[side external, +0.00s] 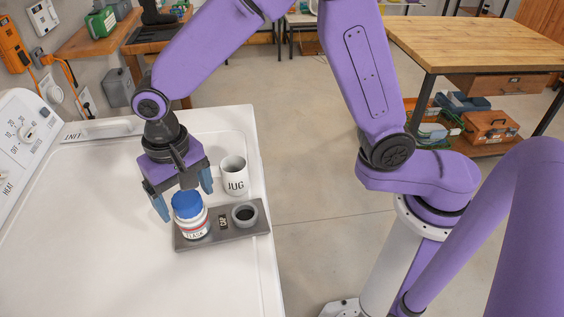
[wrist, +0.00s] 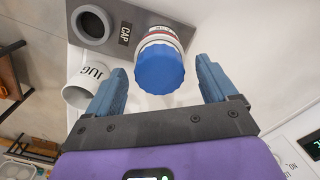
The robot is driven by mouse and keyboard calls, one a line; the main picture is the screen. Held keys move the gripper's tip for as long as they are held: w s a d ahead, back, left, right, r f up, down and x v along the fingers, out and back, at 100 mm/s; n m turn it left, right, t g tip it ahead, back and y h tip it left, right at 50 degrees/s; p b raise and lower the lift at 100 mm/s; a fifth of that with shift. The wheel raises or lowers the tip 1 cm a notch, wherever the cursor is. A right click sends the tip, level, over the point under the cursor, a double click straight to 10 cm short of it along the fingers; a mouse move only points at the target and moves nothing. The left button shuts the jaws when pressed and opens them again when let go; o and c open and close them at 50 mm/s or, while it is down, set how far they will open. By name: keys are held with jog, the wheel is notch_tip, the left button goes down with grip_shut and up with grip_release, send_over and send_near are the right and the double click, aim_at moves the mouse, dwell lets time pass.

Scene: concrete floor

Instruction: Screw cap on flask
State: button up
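The white flask (side external: 193,223) with red and dark bands stands upright on a grey tray (side external: 221,235). The blue cap (side external: 186,204) sits on top of the flask; I cannot tell how tightly it is turned. In the wrist view the blue cap (wrist: 160,70) hides most of the flask (wrist: 161,35). My gripper (side external: 186,206) points down with its blue fingers wide apart. In the wrist view the open gripper (wrist: 160,64) has the cap between and slightly beyond its fingertips, with clear gaps on both sides.
A grey round holder (side external: 244,214) beside the CAP label (side external: 223,221) on the tray looks empty. A white jug (side external: 234,174) stands just behind the tray. The white worktop (side external: 110,255) is clear to the left, and its edge lies close to the tray's right end.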

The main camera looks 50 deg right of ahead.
aim_at(186, 198)
jog(key=shift+r, duration=4.5)
jog(key=shift+d, duration=0.1)
jog(key=s+d+f+n, duration=0.2)
jog(key=s+d+n, duration=0.5)
jog(key=s+d, duration=0.3)
jog(key=s+d+f+n, duration=0.2)
jog(key=s+d+n, duration=0.5)
jog(key=s+d, duration=0.4)
jog(key=d, duration=0.3)
jog(key=shift+d+f, duration=0.35)
jog(key=shift+f, duration=0.05)
